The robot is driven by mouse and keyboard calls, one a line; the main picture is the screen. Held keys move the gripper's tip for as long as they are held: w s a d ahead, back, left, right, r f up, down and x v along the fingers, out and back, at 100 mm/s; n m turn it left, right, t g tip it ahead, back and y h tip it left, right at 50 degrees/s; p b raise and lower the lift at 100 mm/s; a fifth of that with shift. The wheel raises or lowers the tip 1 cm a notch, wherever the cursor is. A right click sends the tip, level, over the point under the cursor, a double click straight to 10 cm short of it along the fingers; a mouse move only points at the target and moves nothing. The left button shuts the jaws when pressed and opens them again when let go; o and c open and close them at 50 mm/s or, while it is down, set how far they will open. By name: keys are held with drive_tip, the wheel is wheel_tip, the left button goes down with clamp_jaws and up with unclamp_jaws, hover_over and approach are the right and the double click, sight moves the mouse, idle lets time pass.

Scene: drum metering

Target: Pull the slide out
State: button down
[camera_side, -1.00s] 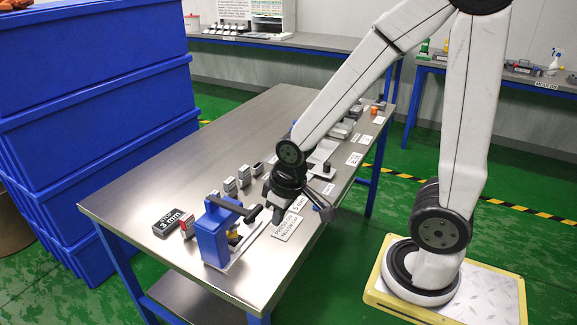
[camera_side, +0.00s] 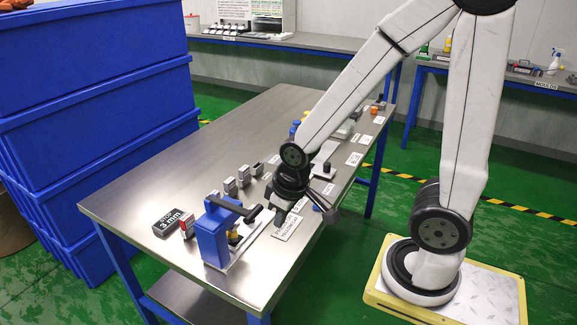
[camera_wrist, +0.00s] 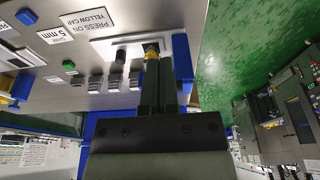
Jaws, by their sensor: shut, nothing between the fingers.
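My gripper (camera_side: 279,220) is shut and empty, above the front edge of the bench beside the "PRESS ON YELLOW CAP" label (camera_side: 287,228). Its dark fingers (camera_wrist: 160,62) also show in the wrist view. A yellow part (camera_side: 234,237) sits at the press; in the wrist view the yellow part (camera_wrist: 151,52) appears just beyond my fingertips. A grey plate with a black knob (camera_side: 327,167) is partly hidden behind my wrist. I cannot tell which part is the slide.
A black "STOP 3 mm" block (camera_side: 172,222) and a red-and-grey block (camera_side: 188,225) lie left of the press. Several small grey blocks (camera_side: 244,175) stand in a row behind it. The bench (camera_side: 160,165) is clear at the left. Blue crates (camera_side: 95,100) are stacked beyond it.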

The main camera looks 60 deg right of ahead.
drive_tip(key=shift+c, duration=2)
unclamp_jaws()
drive_tip(key=shift+r, duration=0.2)
drive_tip(key=shift+o, duration=0.3)
drive_tip(key=shift+r, duration=0.25)
wheel_tip(320, 180, up, 4)
drive_tip(key=m+g, duration=0.3)
hover_over(240, 228)
drive_tip(key=s+d, duration=0.1)
drive_tip(key=d, duration=0.3)
wheel_tip(240, 228, down, 14)
drive_tip(key=shift+w, duration=0.1)
drive_tip(key=shift+f, duration=3.9)
